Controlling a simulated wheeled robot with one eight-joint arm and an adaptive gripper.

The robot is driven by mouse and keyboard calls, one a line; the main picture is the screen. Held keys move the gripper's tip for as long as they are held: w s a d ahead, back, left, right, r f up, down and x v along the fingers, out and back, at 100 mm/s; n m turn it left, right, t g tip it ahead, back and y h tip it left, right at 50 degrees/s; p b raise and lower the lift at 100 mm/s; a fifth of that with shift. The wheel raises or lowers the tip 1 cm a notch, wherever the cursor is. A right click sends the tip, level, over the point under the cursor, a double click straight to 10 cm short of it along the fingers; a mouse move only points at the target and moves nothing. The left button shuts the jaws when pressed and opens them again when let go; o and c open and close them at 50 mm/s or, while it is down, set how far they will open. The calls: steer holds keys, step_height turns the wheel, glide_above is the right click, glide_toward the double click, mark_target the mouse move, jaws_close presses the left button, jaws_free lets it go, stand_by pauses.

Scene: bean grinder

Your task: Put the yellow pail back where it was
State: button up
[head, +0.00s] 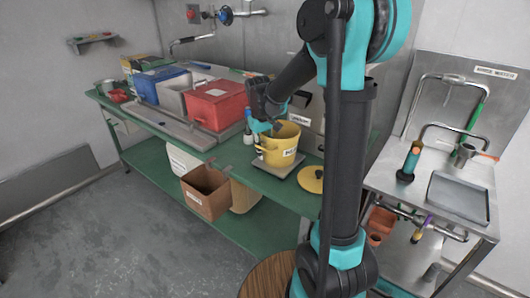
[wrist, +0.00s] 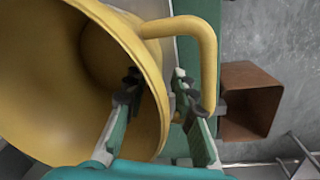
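The yellow pail (head: 271,157) stands upright on a flat grey plate (head: 272,171) on the green table, a white label on its front. My gripper (head: 268,127) is at the left side of the pail's rim. In the wrist view the pail (wrist: 40,70) fills the left, and its curved handle (wrist: 207,50) shows at the upper right. My gripper (wrist: 156,82) is open there, one finger inside the pail and the other outside, with the rim between them. Gaps show beside the rim, so the fingers do not appear closed on it.
A round yellow lid (head: 311,180) lies right of the plate. A red bin (head: 217,106) and a blue bin (head: 160,84) stand left on the green table (head: 270,187). A brown box (head: 205,195) hangs at its front edge. A metal sink unit (head: 440,180) stands at right.

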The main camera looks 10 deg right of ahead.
steer(key=r, duration=0.7)
steer(key=a+r, duration=0.1)
steer(key=r, duration=0.3)
steer(key=shift+s+r, duration=0.25)
steer(key=shift+r, duration=0.1)
